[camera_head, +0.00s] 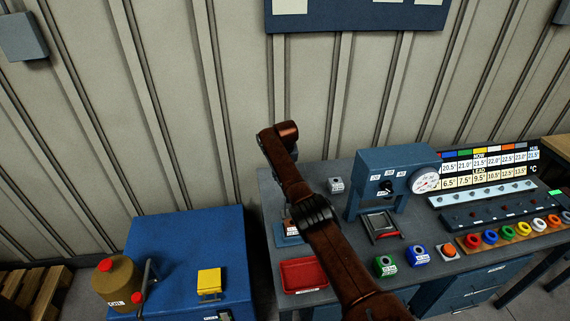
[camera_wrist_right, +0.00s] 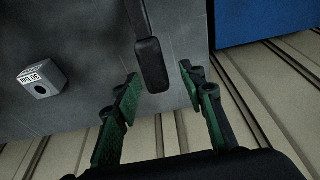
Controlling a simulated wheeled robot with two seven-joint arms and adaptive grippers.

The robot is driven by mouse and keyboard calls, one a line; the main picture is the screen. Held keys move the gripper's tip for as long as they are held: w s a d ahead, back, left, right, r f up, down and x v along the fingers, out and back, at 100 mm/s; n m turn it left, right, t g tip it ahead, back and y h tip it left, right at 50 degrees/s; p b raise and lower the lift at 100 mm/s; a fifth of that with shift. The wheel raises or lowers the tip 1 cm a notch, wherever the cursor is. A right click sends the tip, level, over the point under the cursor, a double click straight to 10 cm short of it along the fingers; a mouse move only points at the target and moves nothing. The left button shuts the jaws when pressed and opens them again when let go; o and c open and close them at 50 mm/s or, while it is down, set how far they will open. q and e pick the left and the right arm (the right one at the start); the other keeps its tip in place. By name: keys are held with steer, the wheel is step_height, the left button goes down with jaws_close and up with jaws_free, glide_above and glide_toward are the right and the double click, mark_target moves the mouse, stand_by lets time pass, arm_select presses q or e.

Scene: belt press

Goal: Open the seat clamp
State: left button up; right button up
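A black, rounded lever (camera_wrist_right: 152,65), seemingly the seat clamp's handle, hangs over the grey bench in the right wrist view. My right gripper (camera_wrist_right: 160,84) is open, its green-padded fingers on either side of the lever's free end. The lever's tip reaches between the fingers, with gaps visible on both sides. In the head view my right arm crosses the bench's left part and hides this gripper and most of a small blue labelled fixture (camera_head: 288,233). Whether the lever belongs to that fixture is hidden. My left gripper is in neither view.
A blue press (camera_head: 390,165) with a round gauge stands right of my arm. A red tray (camera_head: 303,276), grey block (camera_head: 336,185) and green and blue blocks (camera_head: 386,265) sit on the bench (camera_head: 345,290). A blue cabinet (camera_head: 190,245) stands left; a ribbed wall is behind.

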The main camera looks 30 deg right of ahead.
steer(key=d+v, duration=0.1)
steer(key=v, duration=0.9)
steer(key=shift+a, duration=0.35)
steer(key=shift+s, duration=0.15)
